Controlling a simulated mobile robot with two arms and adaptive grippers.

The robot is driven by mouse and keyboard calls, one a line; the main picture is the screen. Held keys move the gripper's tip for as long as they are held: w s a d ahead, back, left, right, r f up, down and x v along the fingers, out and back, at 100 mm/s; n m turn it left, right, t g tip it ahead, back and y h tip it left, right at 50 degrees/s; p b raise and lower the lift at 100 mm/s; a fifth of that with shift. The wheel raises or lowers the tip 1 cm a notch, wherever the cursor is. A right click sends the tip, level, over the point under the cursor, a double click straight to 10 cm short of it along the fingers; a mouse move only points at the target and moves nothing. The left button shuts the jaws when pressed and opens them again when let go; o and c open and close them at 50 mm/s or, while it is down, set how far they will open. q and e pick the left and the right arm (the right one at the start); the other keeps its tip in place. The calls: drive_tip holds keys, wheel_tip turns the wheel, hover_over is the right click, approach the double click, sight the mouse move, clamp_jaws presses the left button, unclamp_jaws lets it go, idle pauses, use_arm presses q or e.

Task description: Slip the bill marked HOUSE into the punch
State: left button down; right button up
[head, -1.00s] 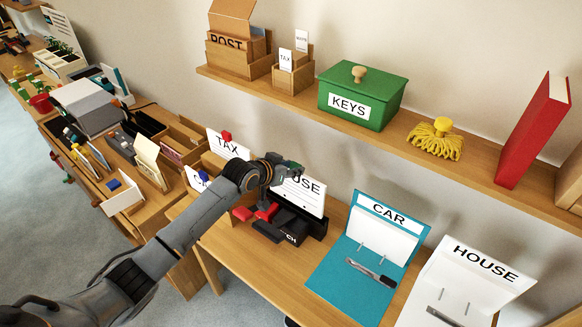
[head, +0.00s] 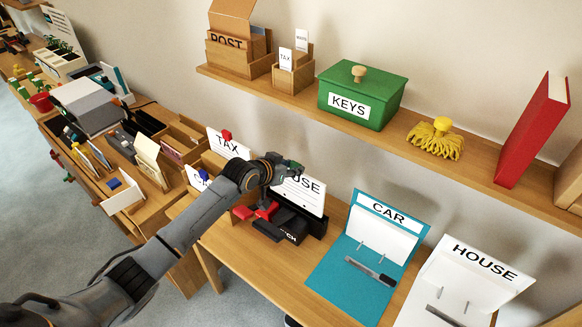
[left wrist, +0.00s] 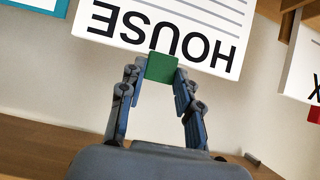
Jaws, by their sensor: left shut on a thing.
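The bill marked HOUSE (head: 305,196) is a white sheet with dark print, standing upright at the black punch (head: 287,225) on the desk. Its lower edge meets the punch; I cannot tell how deep it sits in the slot. My left gripper (head: 293,166) is shut on the green tab at the bill's top. In the left wrist view the green tab (left wrist: 160,67) sits between the fingertips, with the bill's HOUSE heading (left wrist: 165,35) beyond it. The arm hides part of the bill and punch. My right gripper is not in view.
An open teal CAR binder (head: 350,274) and a white HOUSE binder (head: 470,262) lie right of the punch. A TAX sheet (head: 222,146) stands left, near my arm. A wall shelf (head: 300,97) above holds a green KEYS box (head: 360,92).

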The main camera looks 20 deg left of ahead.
sight(295, 182)
use_arm(q)
drive_tip(key=shift+f+b, duration=2.15)
drive_tip(key=shift+f, duration=1.2)
drive_tip(key=c, duration=0.8)
unclamp_jaws()
drive_tip(key=shift+c, duration=0.2)
drive_tip(key=shift+o, duration=0.2)
drive_tip(key=o, duration=0.4)
drive_tip(key=shift+r, duration=0.1)
wheel_tip(295, 182, up, 8)
drive_tip(key=p, duration=0.7)
drive_tip(key=shift+p, duration=0.3)
